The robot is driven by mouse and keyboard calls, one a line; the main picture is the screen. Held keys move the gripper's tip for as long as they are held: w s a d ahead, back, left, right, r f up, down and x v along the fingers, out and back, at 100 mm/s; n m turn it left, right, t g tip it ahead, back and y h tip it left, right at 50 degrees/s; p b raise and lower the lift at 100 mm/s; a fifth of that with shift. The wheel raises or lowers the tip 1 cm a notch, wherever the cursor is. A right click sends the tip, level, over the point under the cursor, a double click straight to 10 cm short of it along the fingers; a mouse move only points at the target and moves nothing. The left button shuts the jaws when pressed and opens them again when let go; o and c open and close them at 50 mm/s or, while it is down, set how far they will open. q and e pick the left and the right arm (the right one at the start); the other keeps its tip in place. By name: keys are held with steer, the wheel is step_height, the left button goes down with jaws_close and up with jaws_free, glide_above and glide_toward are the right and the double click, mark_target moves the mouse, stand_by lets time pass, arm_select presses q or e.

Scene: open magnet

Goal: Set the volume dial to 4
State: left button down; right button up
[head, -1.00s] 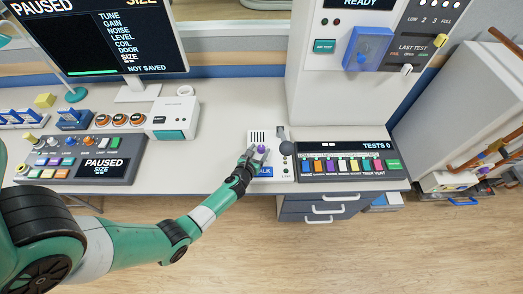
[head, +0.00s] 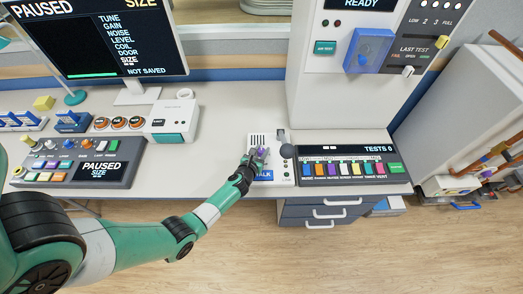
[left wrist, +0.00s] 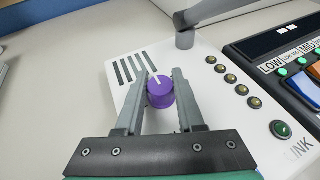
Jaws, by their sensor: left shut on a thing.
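The volume dial, a purple knob with a white pointer line (left wrist: 161,97), stands on a white intercom panel (left wrist: 205,87) with a black-slotted speaker grille. In the left wrist view the pointer line points up and slightly left. No numbers around the dial can be read. My left gripper (left wrist: 160,93) is shut on the dial, one finger on each side. In the head view the left gripper (head: 258,155) reaches over the panel from the front, and the purple dial (head: 261,150) shows between its fingers. My right gripper is not in view.
A grey gooseneck microphone (head: 286,150) stands just right of the dial. Further right is a dark console with coloured keys (head: 345,168). A white box with a green key (head: 172,118) stands to the left, and bare desk (head: 215,130) lies between.

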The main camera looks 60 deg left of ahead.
arm_select(q)
steer(key=m+h+p, duration=0.1)
steer(key=t+p, duration=0.1)
steer(key=p, duration=0.1)
steer(key=shift+s+a+r+m+h+p, duration=0.1)
steer(key=shift+a+r+m+h+p, duration=0.1)
steer(key=shift+m+h+p, duration=0.15)
steer(key=shift+m+t+h+p, duration=0.5)
steer(key=shift+m+h+p, duration=0.05)
steer(key=shift+m+h, duration=0.2)
steer(key=shift+f+m+h, duration=0.15)
steer(key=shift+m+h, duration=0.35)
steer(key=m+h, duration=0.1)
steer(key=m+t+h+b, duration=0.1)
steer(key=shift+f+m+h, duration=0.25)
steer(key=shift+m+h, duration=0.05)
steer(key=shift+h, duration=0.1)
steer(key=m+h+b, duration=0.2)
steer(key=h+b, duration=0.1)
steer(key=shift+d+t, duration=0.1)
steer(key=shift+t, duration=0.2)
steer(key=shift+r+m+h+b, duration=0.15)
steer(key=shift+m+h+b, duration=0.15)
steer(key=shift+m, duration=0.2)
steer(key=shift+d, duration=0.1)
